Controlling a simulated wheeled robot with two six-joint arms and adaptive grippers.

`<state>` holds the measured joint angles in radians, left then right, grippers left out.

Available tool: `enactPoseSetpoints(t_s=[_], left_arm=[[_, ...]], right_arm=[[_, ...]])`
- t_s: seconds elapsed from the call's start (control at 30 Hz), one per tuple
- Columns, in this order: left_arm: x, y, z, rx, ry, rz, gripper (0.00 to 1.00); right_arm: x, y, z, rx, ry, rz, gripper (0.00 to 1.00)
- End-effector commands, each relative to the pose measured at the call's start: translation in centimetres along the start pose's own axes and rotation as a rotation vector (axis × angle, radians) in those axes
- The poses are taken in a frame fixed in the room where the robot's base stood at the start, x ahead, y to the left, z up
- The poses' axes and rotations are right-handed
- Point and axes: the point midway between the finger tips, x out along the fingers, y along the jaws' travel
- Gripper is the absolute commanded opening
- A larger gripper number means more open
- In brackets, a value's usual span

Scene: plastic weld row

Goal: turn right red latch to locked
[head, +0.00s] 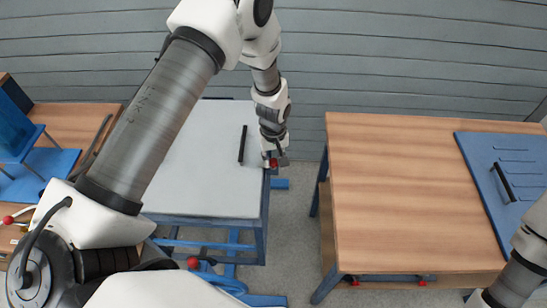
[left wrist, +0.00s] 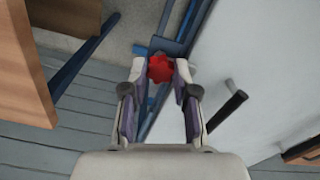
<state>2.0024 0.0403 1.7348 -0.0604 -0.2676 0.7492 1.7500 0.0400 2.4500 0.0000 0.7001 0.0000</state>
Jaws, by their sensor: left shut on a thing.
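The right red latch (head: 273,162) is at the far right corner of the grey-topped blue frame table, seen small in the head view. In the left wrist view the red latch knob (left wrist: 161,68) sits between the fingertips. My left gripper (head: 272,160) is shut on it, with both fingers (left wrist: 160,75) against its sides. The latch's lever and base are mostly hidden by the gripper. My right gripper is not in view; only part of my right arm shows at the lower right.
The grey tabletop (head: 200,180) carries a black handle (head: 242,144) near the gripper. A wooden bench (head: 390,190) with a blue panel (head: 510,165) stands to the right across a floor gap (head: 297,225). Another red knob (head: 193,262) is at the table's near side.

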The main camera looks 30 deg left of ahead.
Motion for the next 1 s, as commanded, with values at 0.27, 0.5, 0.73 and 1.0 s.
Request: enactPoseSetpoints(t_s=[0.27,0.5,0.73,1.0], left_arm=[[0.2,-0.2,0.2,0.000,-0.005,-0.004,0.53],[0.1,-0.1,0.1,0.000,-0.002,-0.002,0.54],[-1.9,0.0,0.0,0.000,0.000,0.000,0.54],[-8.7,0.0,-0.1,0.000,0.000,0.001,0.54]], right_arm=[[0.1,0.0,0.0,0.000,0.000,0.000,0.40],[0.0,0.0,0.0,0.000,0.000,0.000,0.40],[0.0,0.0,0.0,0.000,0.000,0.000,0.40],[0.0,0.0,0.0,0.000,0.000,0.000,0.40]])
